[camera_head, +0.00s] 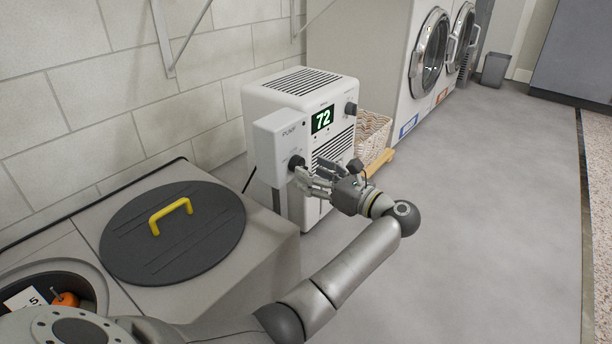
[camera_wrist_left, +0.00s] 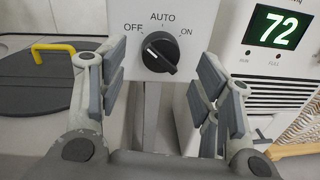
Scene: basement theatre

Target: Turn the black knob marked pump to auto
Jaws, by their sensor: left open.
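The black pump knob (camera_head: 296,162) is on the front of a white box marked PUMP (camera_head: 280,133). In the left wrist view the knob (camera_wrist_left: 159,52) sits below the labels OFF, AUTO and ON. Its ridge slants from upper left, on the OFF side, to lower right; I cannot tell for sure which end is the pointer. My left gripper (camera_head: 309,171) is in front of the box, open. In the left wrist view its fingers (camera_wrist_left: 163,70) stand on either side of the knob, apart from it. My right gripper is not in view.
A grey bench with a round black lid (camera_head: 172,245) and yellow handle (camera_head: 171,215) is left. A wicker basket (camera_head: 371,131) stands behind. The floor right is clear.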

